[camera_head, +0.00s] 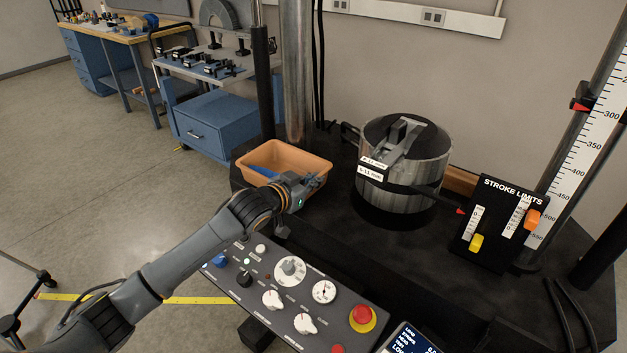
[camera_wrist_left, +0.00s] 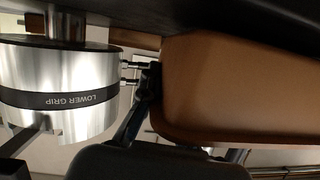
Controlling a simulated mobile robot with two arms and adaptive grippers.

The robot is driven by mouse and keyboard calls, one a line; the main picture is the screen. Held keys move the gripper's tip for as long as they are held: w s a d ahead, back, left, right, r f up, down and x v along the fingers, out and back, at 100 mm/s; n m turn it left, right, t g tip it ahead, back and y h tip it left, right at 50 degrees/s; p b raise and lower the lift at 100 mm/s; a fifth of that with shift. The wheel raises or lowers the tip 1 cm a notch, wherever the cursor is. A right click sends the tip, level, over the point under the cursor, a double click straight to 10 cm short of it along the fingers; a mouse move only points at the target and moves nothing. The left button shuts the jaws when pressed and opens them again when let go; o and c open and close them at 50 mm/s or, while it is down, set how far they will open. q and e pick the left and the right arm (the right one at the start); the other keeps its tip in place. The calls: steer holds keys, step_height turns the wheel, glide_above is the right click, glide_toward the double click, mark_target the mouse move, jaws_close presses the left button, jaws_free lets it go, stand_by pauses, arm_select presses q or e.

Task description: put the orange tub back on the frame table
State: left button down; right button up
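The orange tub (camera_head: 259,158) is at the back left of the black frame table (camera_head: 345,235), beside the column, with something blue inside. I cannot tell whether its base rests on the table. My left gripper (camera_head: 311,183) is at the tub's near right corner. In the left wrist view the tub's wall (camera_wrist_left: 240,90) fills the right side, and the dark fingers of my left gripper (camera_wrist_left: 150,85) are at its edge. Whether they are closed on the rim is hidden. My right gripper is out of view.
The metal lower grip cylinder (camera_head: 418,178) stands right of the tub; it also shows in the left wrist view (camera_wrist_left: 60,90). A control panel (camera_head: 300,290) is in front, under my left arm. A stroke limits plate (camera_head: 495,225) stands at right. A blue-drawer cart (camera_head: 215,125) is behind left.

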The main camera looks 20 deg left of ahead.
arm_select(q)
steer(key=shift+f, duration=0.4)
steer(key=c, duration=1.5)
jaws_free()
steer(key=b+v, duration=0.1)
steer(key=v, duration=1.1)
